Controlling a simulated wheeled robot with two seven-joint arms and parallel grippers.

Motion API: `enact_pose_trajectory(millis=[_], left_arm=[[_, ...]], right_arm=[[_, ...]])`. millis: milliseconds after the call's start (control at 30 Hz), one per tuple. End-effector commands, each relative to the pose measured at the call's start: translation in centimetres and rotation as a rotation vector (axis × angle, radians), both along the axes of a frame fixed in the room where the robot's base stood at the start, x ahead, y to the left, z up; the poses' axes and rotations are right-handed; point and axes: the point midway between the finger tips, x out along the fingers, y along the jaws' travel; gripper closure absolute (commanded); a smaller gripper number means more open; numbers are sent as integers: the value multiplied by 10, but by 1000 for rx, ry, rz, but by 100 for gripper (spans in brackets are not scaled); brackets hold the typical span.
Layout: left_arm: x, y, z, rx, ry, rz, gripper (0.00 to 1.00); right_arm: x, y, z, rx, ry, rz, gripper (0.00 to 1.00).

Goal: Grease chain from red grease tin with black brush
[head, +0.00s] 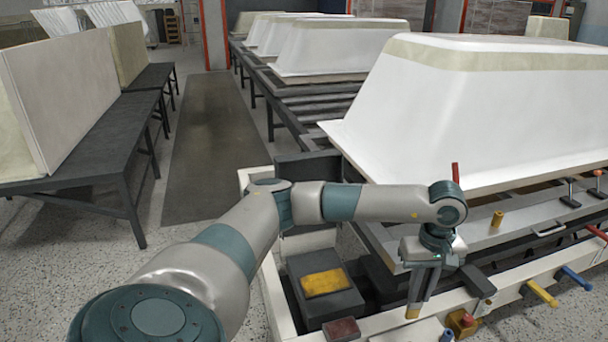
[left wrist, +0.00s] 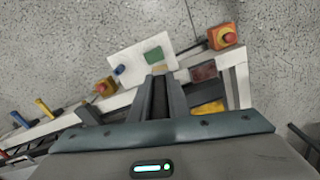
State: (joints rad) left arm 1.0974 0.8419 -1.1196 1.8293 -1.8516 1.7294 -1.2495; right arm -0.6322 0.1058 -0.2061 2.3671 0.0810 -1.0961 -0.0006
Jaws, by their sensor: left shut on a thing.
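My left gripper (head: 416,292) points down over the rail at the lower right of the head view. It is shut on a dark brush with a tan end (head: 412,313); the fingers hide much of it. In the left wrist view the fingers (left wrist: 160,88) reach forward, with the tan tip (left wrist: 160,70) just beyond them. A dark red, box-like thing (head: 341,330), perhaps the grease tin, lies left of the gripper; it also shows in the wrist view (left wrist: 203,72). I cannot make out the chain. My right gripper is not in view.
A dark box with a yellow top (head: 326,283) lies left of the gripper. A white panel (left wrist: 133,65) carries a green block (left wrist: 153,56). A red-topped yellow button box (head: 463,322) is nearby. A large white tub shell (head: 480,110) stands behind on the rails.

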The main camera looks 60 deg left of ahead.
Motion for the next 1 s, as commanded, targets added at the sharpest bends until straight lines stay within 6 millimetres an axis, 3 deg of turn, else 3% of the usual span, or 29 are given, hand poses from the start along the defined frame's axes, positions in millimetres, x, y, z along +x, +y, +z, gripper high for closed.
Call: enact_pose_trajectory(millis=[267, 600, 800, 1000], left_arm=[[-3, 114, -58, 6, 4, 800, 100], [-40, 266, -105, 9, -1, 1699, 100], [-63, 326, -113, 5, -3, 2031, 100], [-72, 349, -114, 1, -3, 2158, 100]], right_arm=[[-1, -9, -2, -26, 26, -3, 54], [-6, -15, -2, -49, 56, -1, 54], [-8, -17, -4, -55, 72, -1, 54], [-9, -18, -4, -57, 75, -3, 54]])
